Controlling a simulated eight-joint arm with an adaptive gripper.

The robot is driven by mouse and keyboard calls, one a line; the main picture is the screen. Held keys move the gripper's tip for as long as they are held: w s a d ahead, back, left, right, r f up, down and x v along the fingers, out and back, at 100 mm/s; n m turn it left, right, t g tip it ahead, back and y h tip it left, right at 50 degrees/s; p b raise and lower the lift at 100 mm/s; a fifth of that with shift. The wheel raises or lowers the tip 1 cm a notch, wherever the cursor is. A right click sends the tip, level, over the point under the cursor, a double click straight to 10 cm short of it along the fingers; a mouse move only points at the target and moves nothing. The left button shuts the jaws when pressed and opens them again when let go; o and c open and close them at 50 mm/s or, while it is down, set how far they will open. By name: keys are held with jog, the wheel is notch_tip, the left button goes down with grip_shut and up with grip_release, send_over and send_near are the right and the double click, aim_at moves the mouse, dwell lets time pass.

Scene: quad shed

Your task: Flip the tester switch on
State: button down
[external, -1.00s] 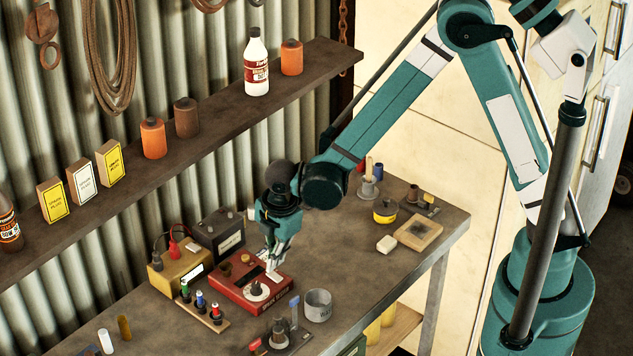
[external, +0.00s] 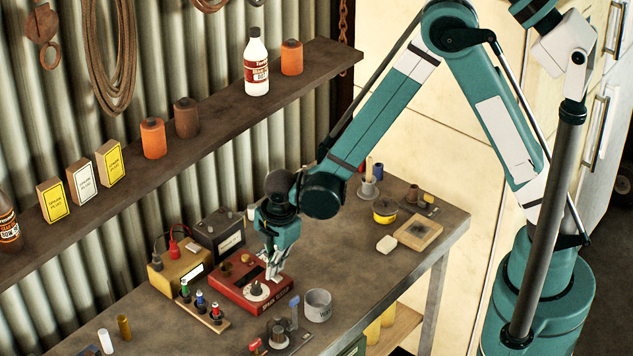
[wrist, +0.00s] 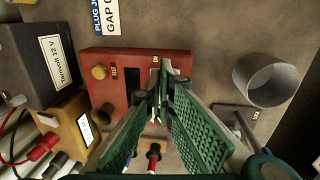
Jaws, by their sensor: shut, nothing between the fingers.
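The tester is a red box on the workbench, seen in the external view (external: 240,290) and in the wrist view (wrist: 180,62). My gripper (external: 270,278) points down over the tester's right part. In the wrist view my gripper's fingertips (wrist: 164,70) are together with nothing between them, beside a small white label on the red face. I cannot make out the switch; the fingers cover that part of the face. Whether they touch the tester is unclear.
A dark battery (external: 222,232) and a yellow box (external: 172,275) with leads stand left of the tester. A rack of coloured plugs (external: 204,309) lies in front. A grey metal cup (external: 318,305) stands to the right. The shelf (external: 190,150) runs along the wall behind.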

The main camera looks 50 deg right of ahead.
jog(key=shift+w+f, duration=0.1)
jog(key=shift+f, duration=0.05)
jog(key=shift+w+f+g+b, duration=0.15)
jog(key=shift+f+g+b, duration=0.25)
jog(key=shift+b, duration=0.35)
jog(key=shift+r, duration=0.25)
jog(key=shift+s, duration=0.2)
jog(key=shift+s, duration=0.75)
jog(key=shift+r, duration=0.15)
